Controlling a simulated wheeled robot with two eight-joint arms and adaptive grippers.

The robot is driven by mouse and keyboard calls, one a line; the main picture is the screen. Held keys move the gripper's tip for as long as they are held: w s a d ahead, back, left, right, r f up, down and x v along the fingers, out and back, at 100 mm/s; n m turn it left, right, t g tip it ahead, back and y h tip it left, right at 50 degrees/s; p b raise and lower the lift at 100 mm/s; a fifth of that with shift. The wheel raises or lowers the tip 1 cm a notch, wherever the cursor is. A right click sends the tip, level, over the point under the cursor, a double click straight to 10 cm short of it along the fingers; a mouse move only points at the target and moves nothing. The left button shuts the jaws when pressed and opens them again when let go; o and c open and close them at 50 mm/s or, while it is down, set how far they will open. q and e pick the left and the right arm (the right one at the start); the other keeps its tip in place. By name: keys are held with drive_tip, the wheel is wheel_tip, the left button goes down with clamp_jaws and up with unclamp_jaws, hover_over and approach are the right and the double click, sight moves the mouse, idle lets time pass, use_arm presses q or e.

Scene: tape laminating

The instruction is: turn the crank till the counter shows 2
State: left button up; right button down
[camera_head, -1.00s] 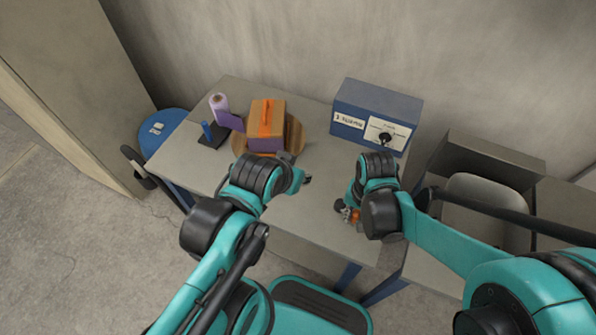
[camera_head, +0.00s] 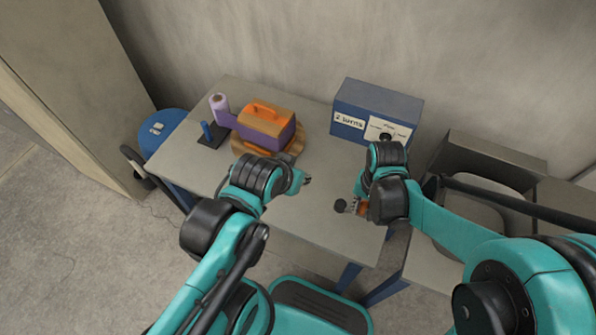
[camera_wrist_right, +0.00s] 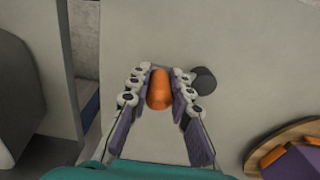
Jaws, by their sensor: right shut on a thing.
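My right gripper (camera_head: 356,207) is shut on the orange crank handle (camera_wrist_right: 159,90), low over the table's front right. The crank's dark round hub (camera_head: 340,206) is just left of the fingers in the head view; it also shows beside them in the right wrist view (camera_wrist_right: 203,80). A blue box (camera_head: 375,105) at the back right carries a "2 turns" label (camera_head: 349,121) and a white dial panel (camera_head: 398,128). The dial is partly hidden by my right arm and its reading is unclear. My left gripper (camera_head: 306,180) hovers over the table, its jaws too small to judge.
A wood, purple and orange block (camera_head: 266,125) sits on a round wooden turntable (camera_head: 291,154). A purple roll (camera_head: 219,102) and a blue post (camera_head: 206,130) stand left of it. The table (camera_head: 310,215) is clear in the middle. A chair (camera_head: 480,205) is at right.

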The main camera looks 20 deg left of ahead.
drive_tip(key=shift+a, duration=0.1)
drive_tip(key=shift+w+a, duration=0.2)
drive_tip(key=shift+w, duration=0.85)
drive_tip(key=shift+w+a, duration=0.2)
drive_tip(key=shift+w, duration=0.35)
unclamp_jaws()
drive_tip(key=shift+d, duration=0.1)
wheel_tip(320, 180, up, 10)
drive_tip(key=p, duration=0.7)
